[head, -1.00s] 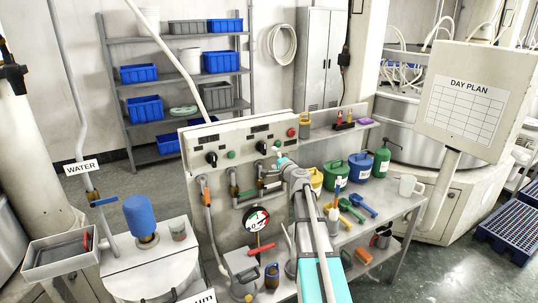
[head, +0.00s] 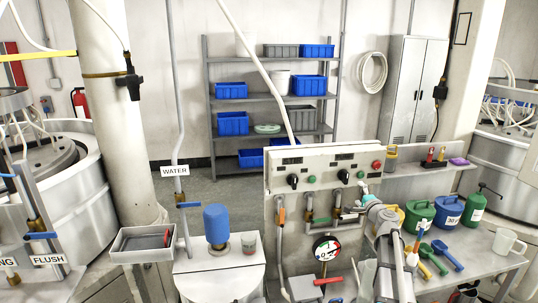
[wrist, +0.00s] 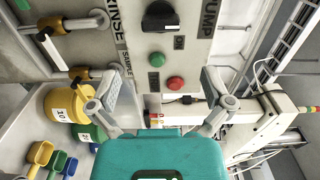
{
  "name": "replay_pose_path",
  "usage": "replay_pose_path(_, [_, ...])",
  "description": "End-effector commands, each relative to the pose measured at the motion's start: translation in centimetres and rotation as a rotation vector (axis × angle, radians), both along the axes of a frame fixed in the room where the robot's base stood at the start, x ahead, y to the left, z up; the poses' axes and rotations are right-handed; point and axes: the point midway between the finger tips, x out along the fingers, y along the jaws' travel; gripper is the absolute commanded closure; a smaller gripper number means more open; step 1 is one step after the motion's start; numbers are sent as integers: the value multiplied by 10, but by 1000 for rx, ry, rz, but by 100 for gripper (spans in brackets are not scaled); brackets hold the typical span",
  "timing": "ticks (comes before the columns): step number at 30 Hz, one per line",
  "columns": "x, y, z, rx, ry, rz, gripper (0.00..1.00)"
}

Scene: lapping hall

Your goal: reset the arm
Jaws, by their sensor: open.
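My gripper shows in the head view (head: 364,187) as a grey and teal end in front of the right part of the control panel (head: 287,205). My arm reaches up to it from the lower edge. In the wrist view my gripper (wrist: 163,85) has its two fingers spread wide apart with nothing between them. Beyond them is the panel face with a black knob (wrist: 160,17), a green button (wrist: 153,79) and a red button (wrist: 175,84). I cannot tell the exact distance from the fingertips to the panel.
A bench at right holds green cans (head: 420,214), a blue can (head: 448,210), scoops and a white mug (head: 508,242). Shelves (head: 268,97) stand behind.

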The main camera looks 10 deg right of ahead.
Motion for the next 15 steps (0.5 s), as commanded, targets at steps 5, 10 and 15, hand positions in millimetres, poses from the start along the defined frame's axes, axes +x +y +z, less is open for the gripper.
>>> replay_pose_path(5, [-3, 28, -7, -54, 29, 64, 0])
replay_pose_path(10, [-13, 85, -25, -177, 100, 203, 0])
replay_pose_path(15, [-37, 156, -57, -348, 215, 398, 0])
